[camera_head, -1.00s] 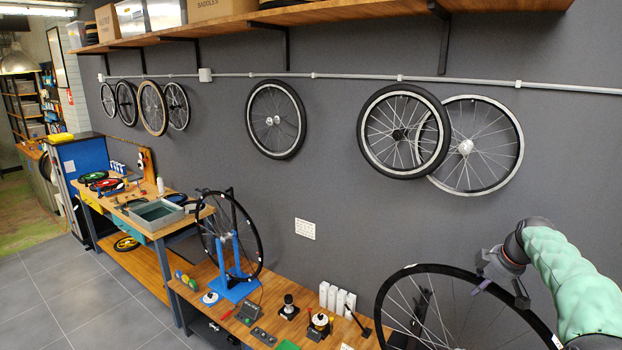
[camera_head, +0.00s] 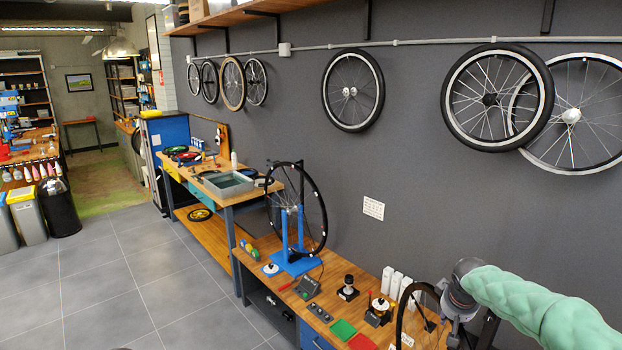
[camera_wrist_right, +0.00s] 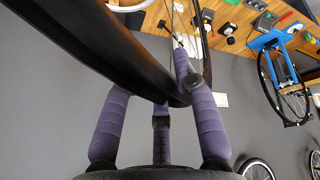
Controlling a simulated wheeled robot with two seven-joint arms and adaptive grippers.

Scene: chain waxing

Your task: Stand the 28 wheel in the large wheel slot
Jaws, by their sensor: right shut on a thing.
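My right gripper (camera_head: 446,312) is shut on a large spoked wheel with a thin black rim (camera_head: 402,318), at the lower right of the head view. In the right wrist view my purple-padded fingers (camera_wrist_right: 165,92) close around the black rim (camera_wrist_right: 120,52). The held wheel is roughly upright and seen at a slant in front of the bench's right end; its lower part is cut off by the frame. I cannot read a size on it. I cannot make out a large wheel slot. My left gripper is not in view.
A blue stand (camera_head: 296,262) holding another black wheel (camera_head: 322,214) is on the low wooden bench (camera_head: 262,243). White boxes (camera_head: 395,284), a green pad (camera_head: 343,329) and small tools sit nearer the held wheel. Several wheels hang on the grey wall.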

